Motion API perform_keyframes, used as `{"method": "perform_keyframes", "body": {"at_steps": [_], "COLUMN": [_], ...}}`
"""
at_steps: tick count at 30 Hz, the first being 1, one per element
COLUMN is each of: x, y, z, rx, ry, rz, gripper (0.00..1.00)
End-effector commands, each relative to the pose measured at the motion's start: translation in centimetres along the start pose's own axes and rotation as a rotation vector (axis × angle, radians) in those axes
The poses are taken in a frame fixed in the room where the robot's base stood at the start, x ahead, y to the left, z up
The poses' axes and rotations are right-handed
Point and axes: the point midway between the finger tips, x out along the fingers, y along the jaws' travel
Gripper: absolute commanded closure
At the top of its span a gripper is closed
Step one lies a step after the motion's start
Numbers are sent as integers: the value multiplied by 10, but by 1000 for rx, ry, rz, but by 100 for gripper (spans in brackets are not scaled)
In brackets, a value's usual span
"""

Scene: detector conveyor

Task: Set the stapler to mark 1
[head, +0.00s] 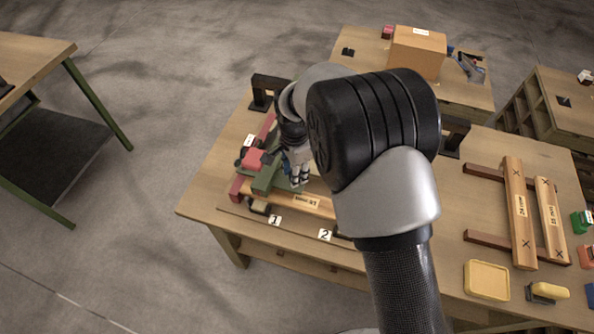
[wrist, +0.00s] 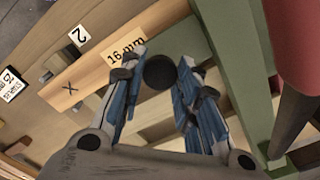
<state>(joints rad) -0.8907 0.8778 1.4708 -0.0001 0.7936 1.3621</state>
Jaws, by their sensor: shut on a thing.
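A green carriage with a red block on top, which looks like the stapler (head: 265,182), sits across the wooden bars at the left of the work table, near the label for mark 1 (head: 275,220). Its green bar (wrist: 232,75) runs down the right of the wrist view. My gripper (head: 299,181) is just right of it, pointing down. In the wrist view its fingers (wrist: 160,75) are on either side of a round black knob (wrist: 159,72) and appear shut on it. The label for mark 2 (head: 325,235) is farther right.
A wooden bar labelled 16 mm (wrist: 110,60) lies beside the gripper. A black bracket (head: 268,90) stands behind it. My arm hides the table's middle. Wooden frame pieces (head: 519,215) and a yellow tray (head: 487,280) lie at the right. A cardboard box (head: 417,55) stands on the back table.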

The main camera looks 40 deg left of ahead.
Motion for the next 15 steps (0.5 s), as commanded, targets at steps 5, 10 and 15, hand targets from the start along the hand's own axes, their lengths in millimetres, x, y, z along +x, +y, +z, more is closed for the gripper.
{"method": "perform_keyframes", "body": {"at_steps": [5,10,15], "x": [0,0,0], "y": [0,0,0], "z": [0,0,0], "rx": [0,0,0], "ry": [-1,0,0], "rz": [0,-1,-1], "gripper": [64,52,49]}}
